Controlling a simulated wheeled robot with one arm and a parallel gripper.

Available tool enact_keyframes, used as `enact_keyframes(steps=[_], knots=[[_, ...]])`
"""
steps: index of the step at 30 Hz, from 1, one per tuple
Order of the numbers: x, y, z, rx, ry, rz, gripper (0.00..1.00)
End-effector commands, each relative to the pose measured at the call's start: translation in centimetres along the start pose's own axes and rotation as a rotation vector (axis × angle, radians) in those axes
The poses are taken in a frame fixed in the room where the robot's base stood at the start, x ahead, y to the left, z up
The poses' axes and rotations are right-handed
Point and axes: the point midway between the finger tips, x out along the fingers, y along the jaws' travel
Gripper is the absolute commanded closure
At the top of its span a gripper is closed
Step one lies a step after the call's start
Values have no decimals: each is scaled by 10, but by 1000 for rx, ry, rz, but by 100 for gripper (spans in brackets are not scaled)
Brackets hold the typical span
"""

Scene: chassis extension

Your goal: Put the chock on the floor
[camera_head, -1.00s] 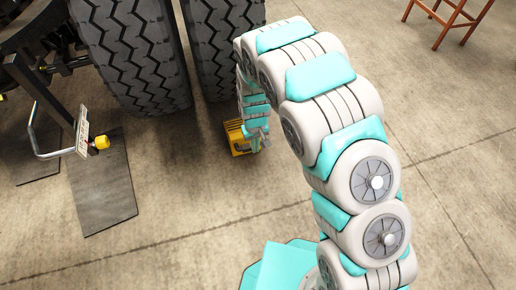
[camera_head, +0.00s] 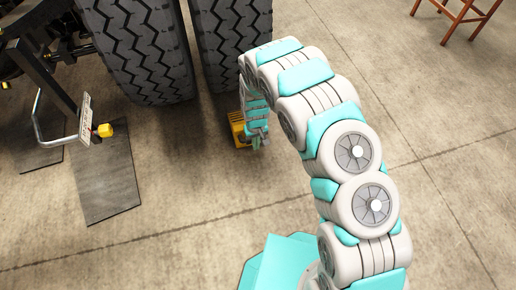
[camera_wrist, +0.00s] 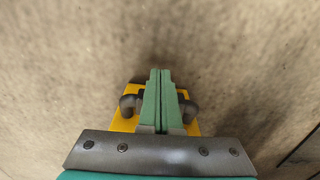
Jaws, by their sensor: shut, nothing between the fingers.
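The yellow chock (camera_head: 237,127) rests on the concrete floor, just in front of the right one of two big black tyres. It also shows in the wrist view as a yellow body (camera_wrist: 122,122) with dark handle parts on both sides of my fingers. My gripper (camera_head: 257,141) is low beside the chock in the head view. In the wrist view my gripper (camera_wrist: 161,78) has its green fingers pressed together, with nothing between them, overlapping the chock's middle. The fingers and wrist hide part of the chock, and I cannot tell whether they touch it.
The big tyres (camera_head: 145,55) stand behind the chock. A dark mat (camera_head: 105,185) lies on the floor at left, near a metal bracket with a yellow block (camera_head: 105,130). A reddish wooden stool (camera_head: 462,15) stands at far right. The floor between is open.

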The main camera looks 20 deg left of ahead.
Motion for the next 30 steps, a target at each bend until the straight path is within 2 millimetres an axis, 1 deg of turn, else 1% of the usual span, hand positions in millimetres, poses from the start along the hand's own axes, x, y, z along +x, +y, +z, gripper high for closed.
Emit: enact_keyframes(steps=[11, 14, 17, 24, 30], knots=[[0, 0, -3, 0, -1, 0, 100], [0, 0, -6, 1, 0, 0, 100], [1, 0, -17, -1, 3, 1, 100], [1, 0, -53, 0, 6, -1, 100], [1, 0, -78, -1, 3, -1, 100]])
